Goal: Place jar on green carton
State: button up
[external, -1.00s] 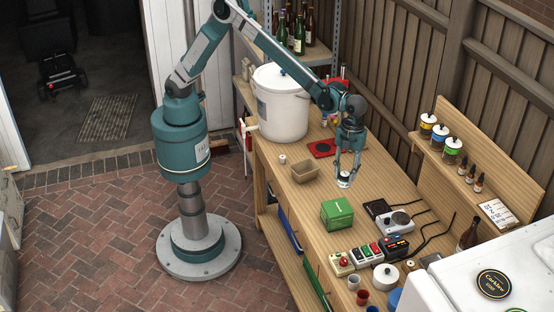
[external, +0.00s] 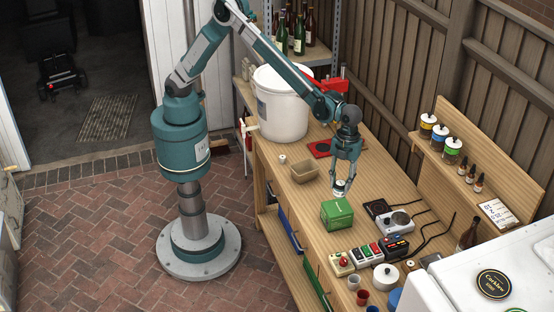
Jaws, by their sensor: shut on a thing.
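A small jar with a pale lid (external: 340,186) is between the fingertips of my gripper (external: 341,183), which is shut on it. The green carton (external: 337,214) stands on the wooden workbench. The jar is just above the carton's back edge in the picture. I cannot tell whether the jar touches the carton. The fingers hide part of the jar.
An open cardboard box (external: 303,170) and a red mat (external: 320,149) lie behind the carton. A large white bucket (external: 281,104) stands farther back. A small hotplate (external: 396,220) is right of the carton, and a row of switch boxes (external: 367,254) is in front.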

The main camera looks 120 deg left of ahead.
aim_at(339, 195)
jog(key=shift+f, duration=1.35)
jog(key=shift+c, duration=0.2)
jog(key=shift+f, duration=1.9)
jog(key=shift+f, duration=0.15)
jog(key=o, duration=1)
jog(key=shift+c, duration=0.2)
jog(key=r, duration=0.4)
jog(key=a+r, duration=0.1)
jog(key=r, duration=0.3)
jog(key=a+r, duration=0.1)
jog(key=r, duration=0.3)
jog(key=shift+r, duration=0.1)
